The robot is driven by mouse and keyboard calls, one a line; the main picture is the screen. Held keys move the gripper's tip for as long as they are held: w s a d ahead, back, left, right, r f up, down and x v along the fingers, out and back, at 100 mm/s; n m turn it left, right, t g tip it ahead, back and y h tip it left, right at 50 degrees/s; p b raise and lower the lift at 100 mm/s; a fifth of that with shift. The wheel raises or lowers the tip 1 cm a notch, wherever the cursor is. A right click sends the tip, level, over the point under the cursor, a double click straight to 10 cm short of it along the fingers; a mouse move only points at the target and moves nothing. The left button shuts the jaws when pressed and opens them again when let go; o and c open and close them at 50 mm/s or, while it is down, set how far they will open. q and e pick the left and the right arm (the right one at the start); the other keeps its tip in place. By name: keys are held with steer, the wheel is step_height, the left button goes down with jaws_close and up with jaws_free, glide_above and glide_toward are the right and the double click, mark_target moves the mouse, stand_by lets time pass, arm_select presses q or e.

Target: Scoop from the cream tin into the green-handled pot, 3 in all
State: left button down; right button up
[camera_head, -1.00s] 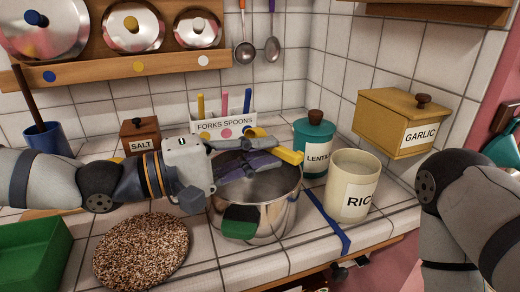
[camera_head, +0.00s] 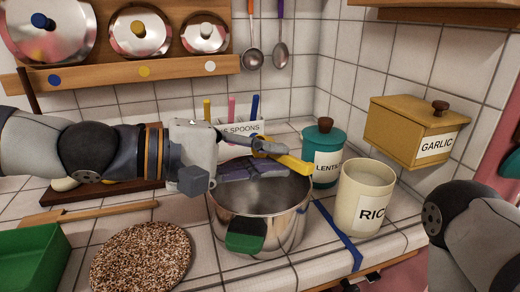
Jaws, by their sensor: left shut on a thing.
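The cream tin (camera_head: 352,203), labelled RIC with the end of the word cut off from sight, stands open on the tiled counter. The steel pot (camera_head: 285,232) with a green handle (camera_head: 246,236) stands to its left, open at the top. My left gripper (camera_head: 268,160) is over the pot's back rim, shut on a yellow bar-like thing (camera_head: 292,164), perhaps a scoop handle. Its jaws and dark fingers hide most of what it holds. The pot's floor shows no clear contents. My right arm enters at the right edge; its gripper is out of view.
A teal lentil canister (camera_head: 326,150) stands behind the tin, and a yellow garlic box (camera_head: 410,130) hangs on the right wall. A speckled round mat (camera_head: 140,258) and green tray (camera_head: 30,262) lie left of the pot. A fork-and-spoon holder (camera_head: 245,127) stands behind.

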arm_select(q)
steer(key=g+y, duration=0.1)
steer(key=y, duration=0.1)
steer(key=r+n+g+y+p, duration=0.1)
steer(key=g+y, duration=0.1)
steer(key=y, duration=0.1)
steer(key=shift+w+r+y, duration=0.1)
steer(key=shift+r+y, duration=0.1)
steer(key=shift+y, duration=0.1)
steer(key=shift+w+n+g+y, duration=0.1)
steer(key=shift+n+g+y, duration=0.2)
steer(key=shift+g+y, duration=0.35)
steer(key=shift+s+r+n+g+y+b, duration=0.1)
steer(key=shift+r+n+g+y+b, duration=0.2)
steer(key=shift+g+y, duration=0.45)
steer(key=shift+s+r+n+g+y+b, duration=0.1)
steer(key=shift+g+y+b, duration=0.35)
steer(key=shift+g+y, duration=0.3)
steer(key=shift+s+r+n+g+y+b, duration=0.1)
steer(key=shift+r+n+g+y+b, duration=0.2)
steer(key=shift+g+y, duration=0.4)
arm_select(e)
steer(key=shift+s+f+g, duration=0.3)
steer(key=shift+s+f, duration=0.4)
arm_select(q)
steer(key=shift+w+f, duration=0.1)
steer(key=shift+f, duration=0.05)
